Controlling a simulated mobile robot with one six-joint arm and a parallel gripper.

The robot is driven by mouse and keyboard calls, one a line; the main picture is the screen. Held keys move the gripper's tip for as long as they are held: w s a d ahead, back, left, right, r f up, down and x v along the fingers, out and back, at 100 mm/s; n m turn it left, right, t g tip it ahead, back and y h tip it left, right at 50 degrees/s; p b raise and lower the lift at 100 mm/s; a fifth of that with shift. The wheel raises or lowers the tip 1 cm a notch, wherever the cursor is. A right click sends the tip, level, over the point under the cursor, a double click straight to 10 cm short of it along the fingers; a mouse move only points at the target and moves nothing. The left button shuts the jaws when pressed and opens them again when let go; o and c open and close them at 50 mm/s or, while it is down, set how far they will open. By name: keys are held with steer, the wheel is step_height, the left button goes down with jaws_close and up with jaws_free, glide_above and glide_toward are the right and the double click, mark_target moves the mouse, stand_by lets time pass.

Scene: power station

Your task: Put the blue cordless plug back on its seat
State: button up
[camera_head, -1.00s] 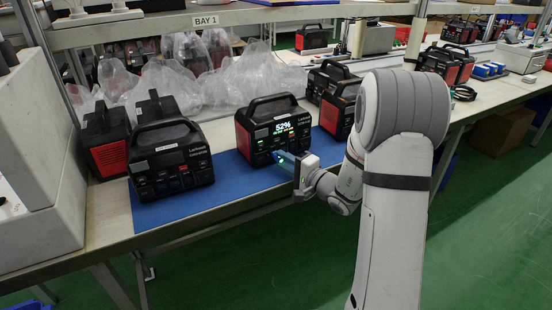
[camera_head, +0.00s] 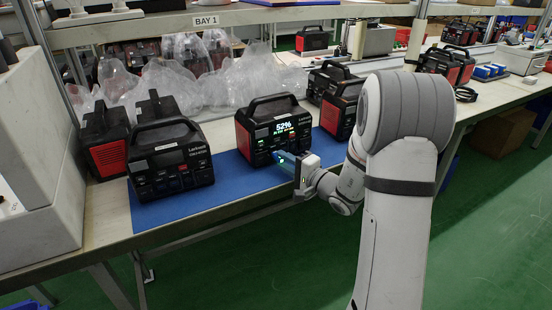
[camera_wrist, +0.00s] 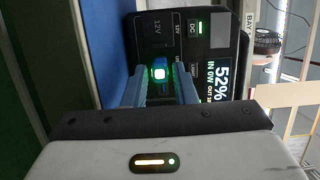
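The blue cordless plug (camera_wrist: 160,74) shows in the wrist view between my fingertips, its end lit greenish white. It is in front of the dark panel of the middle power station (camera_head: 273,126), whose screen reads 52%. My gripper (camera_head: 280,160) has blue fingers, one on each side of the plug, and looks shut on it. The wrist view also shows the gripper (camera_wrist: 160,82) close to the panel, near a 12V label. The plug's front end and the seat behind it are hidden, so I cannot tell whether they touch.
A second power station (camera_head: 170,160) stands to the left on the blue mat (camera_head: 225,180), and another (camera_head: 338,108) stands to the right. Clear plastic bags (camera_head: 205,80) lie behind, under the BAY 1 shelf (camera_head: 255,14). The mat's front strip is free.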

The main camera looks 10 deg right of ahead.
jaws_close()
steer(key=shift+s+d, duration=0.1)
steer(key=shift+s, duration=0.05)
stand_by(0.6)
steer(key=shift+s+d+b, duration=0.3)
steer(key=shift+s+b, duration=0.25)
steer(key=shift+s, duration=0.25)
steer(key=shift+s+d+b, duration=0.25)
steer(key=shift+s+b, duration=0.25)
steer(key=shift+s, duration=0.45)
steer(key=shift+r+p, duration=0.15)
steer(key=shift+p, duration=0.25)
